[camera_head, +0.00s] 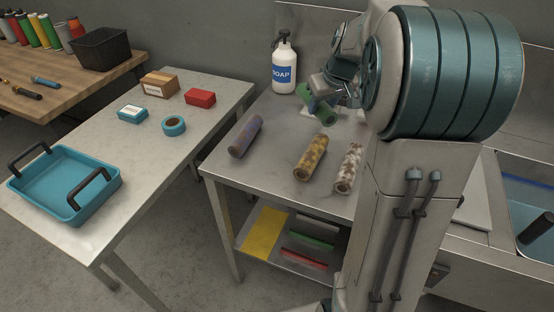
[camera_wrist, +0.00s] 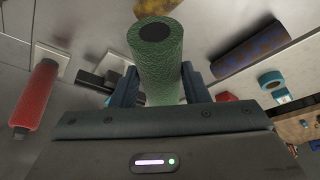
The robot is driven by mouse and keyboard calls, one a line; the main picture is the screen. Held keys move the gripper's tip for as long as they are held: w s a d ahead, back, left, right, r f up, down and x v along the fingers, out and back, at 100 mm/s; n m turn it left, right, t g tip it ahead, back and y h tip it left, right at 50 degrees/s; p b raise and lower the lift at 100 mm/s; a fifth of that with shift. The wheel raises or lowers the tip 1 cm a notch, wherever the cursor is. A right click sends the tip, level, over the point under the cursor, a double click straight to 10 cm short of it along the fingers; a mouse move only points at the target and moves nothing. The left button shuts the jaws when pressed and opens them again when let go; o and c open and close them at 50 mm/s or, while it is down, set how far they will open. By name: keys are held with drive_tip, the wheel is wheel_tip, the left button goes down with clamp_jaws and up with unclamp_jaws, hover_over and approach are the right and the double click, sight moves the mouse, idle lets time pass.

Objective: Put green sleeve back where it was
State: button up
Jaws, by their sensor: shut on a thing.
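The green sleeve (camera_head: 322,110) is a short cylinder, held at the back of the metal table near the soap bottle. In the wrist view the green sleeve (camera_wrist: 163,62) stands between both fingers, with its dark round end toward the top. My gripper (camera_wrist: 158,88) is shut on it. In the head view my gripper (camera_head: 328,92) is partly hidden by its own wrist, and I cannot tell whether the sleeve touches the table.
A purple-blue sleeve (camera_head: 246,136), a yellow-brown sleeve (camera_head: 310,157) and a pale speckled sleeve (camera_head: 349,168) lie on the metal table. A soap bottle (camera_head: 284,66) stands behind. A red roller (camera_wrist: 36,95) shows in the wrist view. The left table holds a blue tray (camera_head: 113,181).

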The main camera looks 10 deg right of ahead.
drive_tip(key=a+f, duration=0.2)
drive_tip(key=a, duration=0.1)
drive_tip(key=s+a+f, duration=0.1)
drive_tip(key=a+f, duration=0.1)
drive_tip(key=a, duration=0.2)
drive_tip(key=a+f, duration=0.3)
drive_tip(key=a, duration=0.1)
drive_tip(key=shift+s+p, duration=0.3)
drive_tip(key=shift+s, duration=0.1)
drive_tip(key=shift+a+f, duration=0.2)
drive_tip(key=shift+a, duration=0.05)
drive_tip(key=shift+f, duration=1.95)
drive_tip(key=shift+f, duration=0.15)
drive_tip(key=o, duration=1)
